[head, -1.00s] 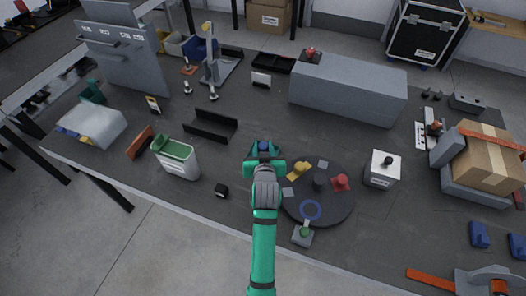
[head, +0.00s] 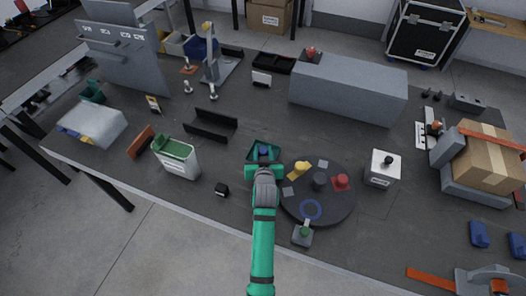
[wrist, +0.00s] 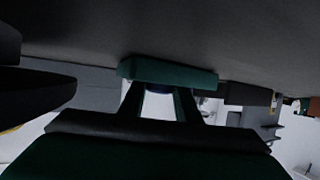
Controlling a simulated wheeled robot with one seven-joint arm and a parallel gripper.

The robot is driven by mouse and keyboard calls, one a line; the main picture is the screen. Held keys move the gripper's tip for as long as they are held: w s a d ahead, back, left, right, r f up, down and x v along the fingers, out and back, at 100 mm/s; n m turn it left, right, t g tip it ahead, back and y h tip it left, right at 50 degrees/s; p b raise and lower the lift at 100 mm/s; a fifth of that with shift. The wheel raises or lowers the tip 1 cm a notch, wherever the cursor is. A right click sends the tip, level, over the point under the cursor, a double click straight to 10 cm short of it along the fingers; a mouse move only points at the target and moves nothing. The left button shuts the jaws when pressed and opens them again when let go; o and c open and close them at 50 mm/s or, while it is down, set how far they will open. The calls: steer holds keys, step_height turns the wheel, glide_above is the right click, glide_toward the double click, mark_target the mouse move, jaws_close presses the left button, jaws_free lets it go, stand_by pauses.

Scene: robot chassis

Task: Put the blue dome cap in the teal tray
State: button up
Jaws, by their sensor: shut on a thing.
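The blue dome cap (head: 263,151) is at the tips of my gripper (head: 263,160), over the teal tray in the head view. My gripper is shut on it. In the wrist view the gripper (wrist: 158,95) has a dark blue bit of the cap (wrist: 158,88) between its fingers. The teal tray (head: 279,154) lies on the table just left of the round turntable. In the wrist view a teal band, apparently the tray (wrist: 168,72), is just beyond the fingertips. I cannot tell whether the cap touches the tray floor.
The dark turntable (head: 333,211) with yellow and red pieces is close on the right. A black channel (head: 210,126) lies behind left. Table behind the tray is clear.

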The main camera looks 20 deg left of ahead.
steer(key=o, duration=0.7)
steer(key=shift+o, duration=0.2)
steer(key=shift+s+d+r, duration=0.1)
steer(key=shift+s+r, duration=0.05)
steer(key=shift+s, duration=0.05)
steer(key=v, duration=1.1)
steer(key=shift+s+d+r, duration=0.15)
steer(key=shift+s, duration=0.1)
